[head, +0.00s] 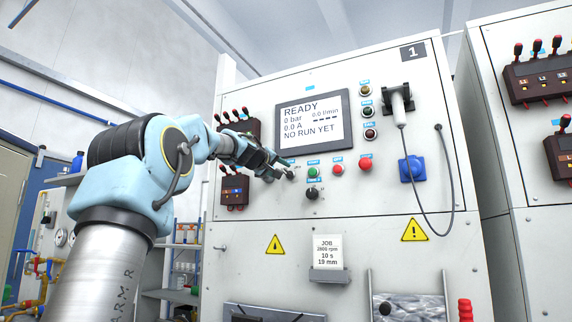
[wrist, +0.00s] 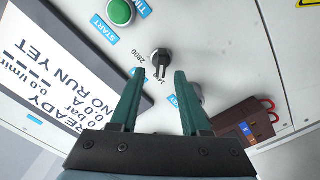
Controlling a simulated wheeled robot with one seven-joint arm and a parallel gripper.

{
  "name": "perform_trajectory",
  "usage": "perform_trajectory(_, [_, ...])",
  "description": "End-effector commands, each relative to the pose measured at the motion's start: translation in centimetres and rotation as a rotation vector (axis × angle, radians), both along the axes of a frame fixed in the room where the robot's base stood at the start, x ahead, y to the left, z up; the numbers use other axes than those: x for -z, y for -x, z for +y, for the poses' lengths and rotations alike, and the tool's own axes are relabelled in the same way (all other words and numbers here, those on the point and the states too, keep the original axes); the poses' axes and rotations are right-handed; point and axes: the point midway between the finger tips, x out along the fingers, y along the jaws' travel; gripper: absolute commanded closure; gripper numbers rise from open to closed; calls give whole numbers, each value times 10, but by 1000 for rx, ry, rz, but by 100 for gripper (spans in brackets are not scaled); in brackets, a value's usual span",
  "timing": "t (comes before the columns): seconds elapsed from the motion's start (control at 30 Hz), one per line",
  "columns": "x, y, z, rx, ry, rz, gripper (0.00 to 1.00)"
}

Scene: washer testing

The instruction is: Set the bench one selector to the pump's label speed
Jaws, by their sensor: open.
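The bench one selector (wrist: 160,60) is a small dark round knob with a pale pointer in the wrist view. The pointer aims down the picture; markings 2800 and what looks like 1450 sit beside it. My gripper (wrist: 157,74) is open and empty, its two green fingertips just short of the knob, one on each side of its lower end. In the head view my gripper (head: 284,172) is close to the panel, left of the green start button (head: 313,172), and largely hides the selector. I cannot make out a pump label.
The display (head: 314,121) reads READY, NO RUN YET. A job card (head: 327,252) below shows 2800 rpm, 10 s, 19 mm. A black knob (head: 312,193) and red buttons (head: 338,169) are close by. A cable (head: 408,186) hangs at the right.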

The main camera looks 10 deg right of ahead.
Motion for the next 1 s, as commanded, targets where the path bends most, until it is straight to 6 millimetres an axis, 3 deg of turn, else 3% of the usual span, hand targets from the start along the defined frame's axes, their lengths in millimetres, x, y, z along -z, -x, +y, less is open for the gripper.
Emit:
perform_trajectory(0.23, [-2, -23, -17, 1, -1, 2, 54])
perform_trajectory(0.63, [1, -27, -20, -1, -2, -1, 55])
perform_trajectory(1.0, [1, -27, -20, -1, -2, -1, 96])
